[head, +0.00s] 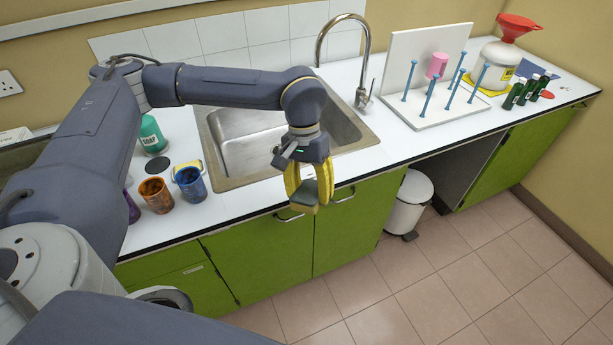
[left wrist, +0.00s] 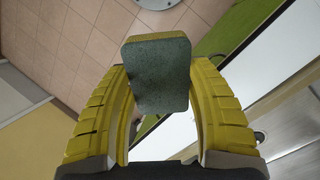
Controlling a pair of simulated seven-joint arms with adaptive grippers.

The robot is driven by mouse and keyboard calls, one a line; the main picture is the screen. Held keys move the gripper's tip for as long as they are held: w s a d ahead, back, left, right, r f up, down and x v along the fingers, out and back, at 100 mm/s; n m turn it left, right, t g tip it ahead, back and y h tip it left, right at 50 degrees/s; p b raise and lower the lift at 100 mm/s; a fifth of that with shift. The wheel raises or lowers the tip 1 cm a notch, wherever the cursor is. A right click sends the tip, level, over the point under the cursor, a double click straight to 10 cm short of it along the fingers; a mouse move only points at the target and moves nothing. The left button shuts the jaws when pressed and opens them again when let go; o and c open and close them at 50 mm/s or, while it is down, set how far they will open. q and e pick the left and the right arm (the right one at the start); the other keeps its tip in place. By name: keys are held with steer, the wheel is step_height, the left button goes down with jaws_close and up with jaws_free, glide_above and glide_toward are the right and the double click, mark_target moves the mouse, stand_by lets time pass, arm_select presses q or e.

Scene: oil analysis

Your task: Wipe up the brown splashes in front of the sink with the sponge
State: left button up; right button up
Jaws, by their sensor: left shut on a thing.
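My left gripper (head: 308,196) has yellow fingers and hangs over the front edge of the counter, in front of the sink (head: 245,155). It is shut on the sponge (left wrist: 157,80), a block with a grey-green face and a yellow edge. In the left wrist view the sponge sticks out past the fingertips, above the floor tiles. I cannot make out brown splashes in the head view; the arm and gripper hide part of the counter. My right gripper is not in view.
Orange (head: 156,195) and blue (head: 190,185) cups stand left of the sink, near a green soap bottle (head: 152,135). The tap (head: 343,45) rises behind the basin. A white peg rack (head: 440,110) stands right of it. A bin (head: 409,200) stands below.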

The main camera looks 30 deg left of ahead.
arm_select(q)
steer(key=shift+r, duration=0.1)
steer(key=shift+w+d+r, duration=0.15)
steer(key=shift+w+r, duration=0.1)
steer(key=shift+r, duration=0.05)
steer(key=w+a+r+n+t+y, duration=0.1)
steer(key=w+a+n, duration=0.1)
steer(key=w+n, duration=0.4)
steer(key=w+a+r+n+t, duration=0.2)
steer(key=w+n, duration=0.4)
steer(key=w, duration=0.1)
steer(key=shift+w+a+f+n+y, duration=0.1)
steer(key=shift+a+f+n+y, duration=0.1)
steer(key=shift+f+n, duration=0.75)
steer(key=shift+w+a+f+n+y, duration=0.15)
steer(key=shift+f+n+y, duration=0.05)
steer(key=shift+f+n, duration=0.8)
steer(key=shift+w+a+f+n+y, duration=0.1)
steer(key=shift+a+f+n+y, duration=0.1)
steer(key=shift+f+n, duration=0.75)
steer(key=shift+a+r, duration=0.1)
steer(key=shift+r, duration=0.05)
